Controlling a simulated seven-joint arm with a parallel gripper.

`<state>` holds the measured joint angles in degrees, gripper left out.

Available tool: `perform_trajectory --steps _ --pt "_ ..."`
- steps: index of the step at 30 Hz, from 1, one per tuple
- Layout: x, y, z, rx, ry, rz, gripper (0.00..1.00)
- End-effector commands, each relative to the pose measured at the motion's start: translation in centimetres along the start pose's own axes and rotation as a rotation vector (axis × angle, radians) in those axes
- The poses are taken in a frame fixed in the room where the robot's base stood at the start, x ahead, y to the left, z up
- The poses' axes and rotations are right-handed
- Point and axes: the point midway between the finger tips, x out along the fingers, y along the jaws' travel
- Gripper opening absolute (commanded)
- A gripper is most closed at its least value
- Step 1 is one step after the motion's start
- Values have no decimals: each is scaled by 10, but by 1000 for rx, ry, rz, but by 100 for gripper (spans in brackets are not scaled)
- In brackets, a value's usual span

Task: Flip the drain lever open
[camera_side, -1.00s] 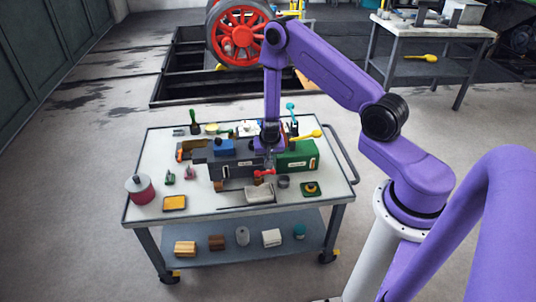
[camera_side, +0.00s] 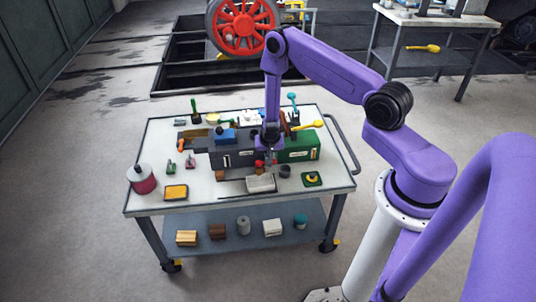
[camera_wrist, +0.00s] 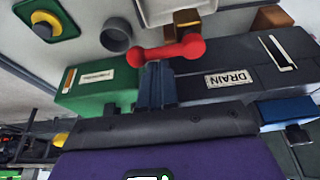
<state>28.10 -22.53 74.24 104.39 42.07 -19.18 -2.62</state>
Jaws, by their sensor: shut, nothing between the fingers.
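The red drain lever (camera_wrist: 166,52) has a round knob at its left end and a thicker end at its right in the wrist view. In the side view the red lever (camera_side: 259,163) is small, at the front of the dark block, and partly hard to make out. A DRAIN label (camera_wrist: 229,79) is on the dark block (camera_wrist: 220,87) beside it. My gripper (camera_wrist: 155,68) is shut and empty, its tips close against the lever's shaft; I cannot tell whether they touch. In the side view my gripper (camera_side: 269,156) is just right of the lever.
A green block (camera_side: 298,147) adjoins the dark block. A light tray (camera_side: 261,184) and a dark cup (camera_side: 285,171) stand in front. A yellow-handled lever (camera_side: 309,125) and a blue-topped one (camera_side: 292,103) rise behind. The cart top (camera_side: 225,198) has free room at its front edge.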

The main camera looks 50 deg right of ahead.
Motion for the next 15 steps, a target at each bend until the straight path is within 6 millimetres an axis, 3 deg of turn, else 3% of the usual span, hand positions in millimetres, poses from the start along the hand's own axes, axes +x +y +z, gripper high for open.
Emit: perform_trajectory --steps 15 --pt "-2 1 4 88 0 33 0"
